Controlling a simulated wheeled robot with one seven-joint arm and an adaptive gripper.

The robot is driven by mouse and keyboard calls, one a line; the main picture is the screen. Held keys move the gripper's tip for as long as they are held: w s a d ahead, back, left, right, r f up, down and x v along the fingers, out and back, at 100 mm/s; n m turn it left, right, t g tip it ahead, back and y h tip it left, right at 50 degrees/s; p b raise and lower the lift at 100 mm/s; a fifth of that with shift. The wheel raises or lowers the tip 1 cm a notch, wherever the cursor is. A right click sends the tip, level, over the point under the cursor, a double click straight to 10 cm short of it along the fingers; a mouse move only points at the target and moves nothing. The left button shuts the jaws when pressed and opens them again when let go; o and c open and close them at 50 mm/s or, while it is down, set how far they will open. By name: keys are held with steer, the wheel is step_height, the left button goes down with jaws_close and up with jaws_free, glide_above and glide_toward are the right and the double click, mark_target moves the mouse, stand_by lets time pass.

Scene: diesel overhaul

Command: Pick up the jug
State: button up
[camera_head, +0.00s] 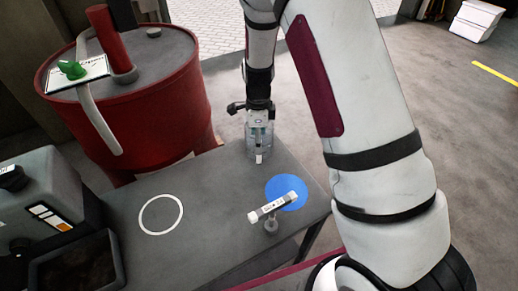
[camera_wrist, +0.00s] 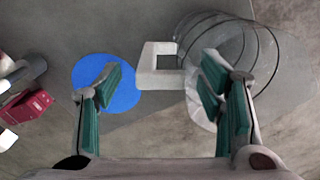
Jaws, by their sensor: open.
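The jug is clear, with round rims and a pale square handle. In the head view the jug (camera_head: 251,149) stands at the table's far edge, partly covered by my gripper (camera_head: 259,128). In the wrist view the jug's clear body (camera_wrist: 240,45) is at the upper right, and its handle (camera_wrist: 147,67) reaches left from it. My gripper (camera_wrist: 163,82) is open, with green-padded fingers on either side of the handle. The right finger overlaps the jug's body in the picture. I cannot tell whether either finger touches the jug.
A blue disc (camera_head: 280,183) and a white ring (camera_head: 161,203) mark the grey table (camera_head: 205,191). A red drum (camera_head: 163,98) stands behind, left of my gripper. A grey machine (camera_head: 35,201) is at left.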

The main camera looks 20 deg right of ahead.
step_height(320, 180, down, 4)
steer(key=shift+w+d+f, duration=0.1)
steer(key=shift+c, duration=0.2)
jaws_close()
